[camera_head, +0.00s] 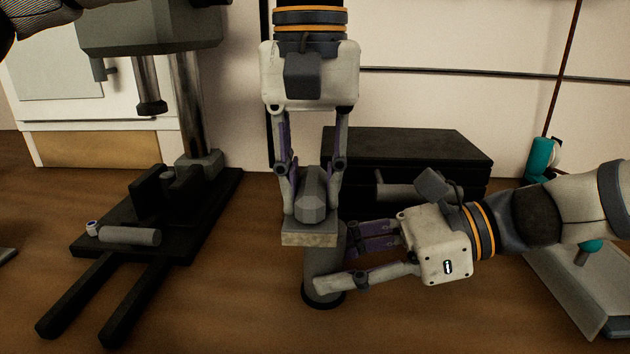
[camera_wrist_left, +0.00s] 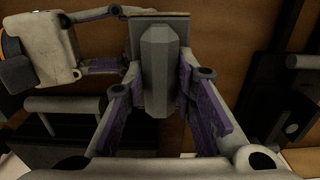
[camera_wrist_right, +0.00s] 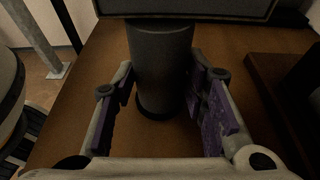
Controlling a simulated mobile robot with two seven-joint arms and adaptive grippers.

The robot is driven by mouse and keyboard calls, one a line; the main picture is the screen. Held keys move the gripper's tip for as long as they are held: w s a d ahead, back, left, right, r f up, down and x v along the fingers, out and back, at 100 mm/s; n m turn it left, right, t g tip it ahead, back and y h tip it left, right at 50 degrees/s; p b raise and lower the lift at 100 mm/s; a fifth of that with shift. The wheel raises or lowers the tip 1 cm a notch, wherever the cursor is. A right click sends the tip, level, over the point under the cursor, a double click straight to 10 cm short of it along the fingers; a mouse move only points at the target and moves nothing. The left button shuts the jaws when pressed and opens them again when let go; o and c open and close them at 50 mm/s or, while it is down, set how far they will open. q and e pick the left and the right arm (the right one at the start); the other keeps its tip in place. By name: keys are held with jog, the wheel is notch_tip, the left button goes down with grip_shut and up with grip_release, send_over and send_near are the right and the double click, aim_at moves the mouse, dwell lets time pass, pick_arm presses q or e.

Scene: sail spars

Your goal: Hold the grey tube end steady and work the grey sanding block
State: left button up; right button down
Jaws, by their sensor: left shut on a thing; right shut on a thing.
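The grey sanding block (camera_head: 309,239) has a faceted grey handle on a flat, pale-edged base. My left gripper (camera_head: 313,208) is above the table, pointing down, shut on the handle; the block also shows in the left wrist view (camera_wrist_left: 160,70). The grey tube (camera_head: 325,284) stands upright in a dark ring on the table, below the block. The block's base covers its top end; whether they touch is hard to tell. My right gripper (camera_head: 337,260) comes from the right and is shut around the tube. The tube shows between its fingers in the right wrist view (camera_wrist_right: 162,65).
A drill press (camera_head: 187,100) with a dark base stands at the left, a short grey cylinder (camera_head: 130,236) lying on it. A black case (camera_head: 410,147) is behind my grippers. A teal bottle (camera_head: 540,157) and a grey tray (camera_head: 575,285) are at the right. The front table is clear.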

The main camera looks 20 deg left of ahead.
pick_arm(q)
jog(key=shift+d, duration=0.1)
jog(key=shift+s+d+f, duration=0.1)
jog(key=shift+s+d, duration=0.4)
jog(key=shift+d, duration=0.3)
jog(key=shift+w+a+f, duration=0.1)
jog(key=shift+w+a, duration=0.15)
jog(key=shift+a, duration=0.25)
jog(key=shift+w+a+f, duration=0.1)
jog(key=shift+w+a, duration=0.15)
jog(key=shift+a, duration=0.25)
jog(key=shift+r, duration=2.1)
